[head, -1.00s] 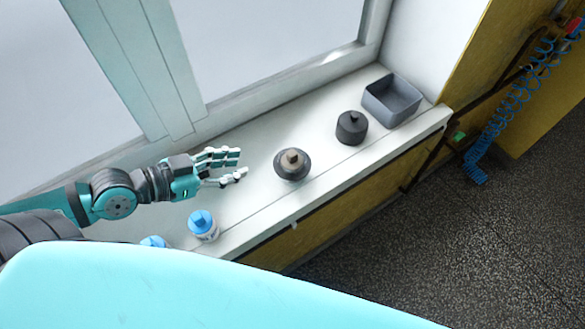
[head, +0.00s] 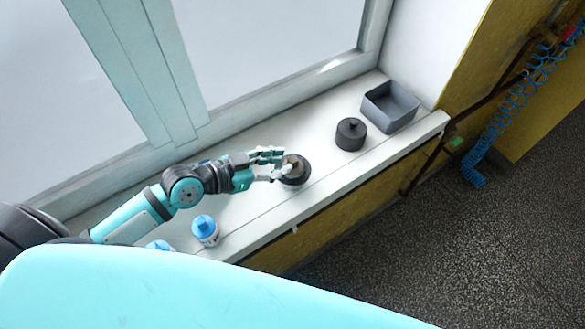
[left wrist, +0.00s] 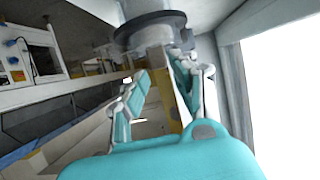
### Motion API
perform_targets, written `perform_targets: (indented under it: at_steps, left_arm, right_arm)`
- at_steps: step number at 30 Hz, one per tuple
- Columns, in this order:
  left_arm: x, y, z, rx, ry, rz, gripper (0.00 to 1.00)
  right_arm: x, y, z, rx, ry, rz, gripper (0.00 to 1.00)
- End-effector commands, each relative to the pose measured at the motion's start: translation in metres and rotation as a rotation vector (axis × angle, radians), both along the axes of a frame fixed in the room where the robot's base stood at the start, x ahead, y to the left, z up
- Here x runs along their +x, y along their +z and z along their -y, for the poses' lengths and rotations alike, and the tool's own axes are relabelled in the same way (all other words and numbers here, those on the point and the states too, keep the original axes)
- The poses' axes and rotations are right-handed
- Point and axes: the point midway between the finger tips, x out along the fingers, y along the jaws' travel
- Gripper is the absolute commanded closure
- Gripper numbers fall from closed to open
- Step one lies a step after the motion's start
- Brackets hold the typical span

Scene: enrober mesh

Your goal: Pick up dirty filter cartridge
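The dirty filter cartridge (head: 299,177) looks like a dark round body with a wide rim and a brownish top. It stands upright on the white window sill (head: 262,212). My left gripper (head: 280,163) reaches it from the left, with the fingers at its brownish top and partly hiding it. In the left wrist view the cartridge's dark rim (left wrist: 150,27) is at the top, beyond the fingertips. My left gripper's fingers (left wrist: 165,78) are spread apart there, with a gap between them. Whether a finger touches the cartridge is unclear. My right gripper is not in view.
A dark lidded round part (head: 350,135) stands to the right on the sill, with an open grey bin (head: 391,107) beyond it. A blue-capped bottle (head: 205,231) stands near the front edge, left of the cartridge. The window frame (head: 270,93) runs behind the sill.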

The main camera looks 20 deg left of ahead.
Motion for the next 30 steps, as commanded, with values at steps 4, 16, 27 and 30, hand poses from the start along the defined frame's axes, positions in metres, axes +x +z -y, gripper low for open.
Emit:
perform_targets:
  at_steps: [4, 16, 27, 30]
  left_arm:
    - [0.015, -0.005, 0.012, -0.004, 0.002, 0.001, 0.73]
    - [0.018, -0.009, 0.015, 0.001, 0.000, 0.001, 0.85]
    - [0.018, -0.009, 0.015, -0.001, 0.000, 0.001, 1.00]
    - [0.018, -0.008, 0.015, 0.000, 0.000, 0.001, 1.00]
  right_arm:
    - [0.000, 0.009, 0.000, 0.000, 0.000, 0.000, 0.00]
    - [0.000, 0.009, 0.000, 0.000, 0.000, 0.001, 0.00]
    - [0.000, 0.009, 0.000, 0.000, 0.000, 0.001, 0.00]
    - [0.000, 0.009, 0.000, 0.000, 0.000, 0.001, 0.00]
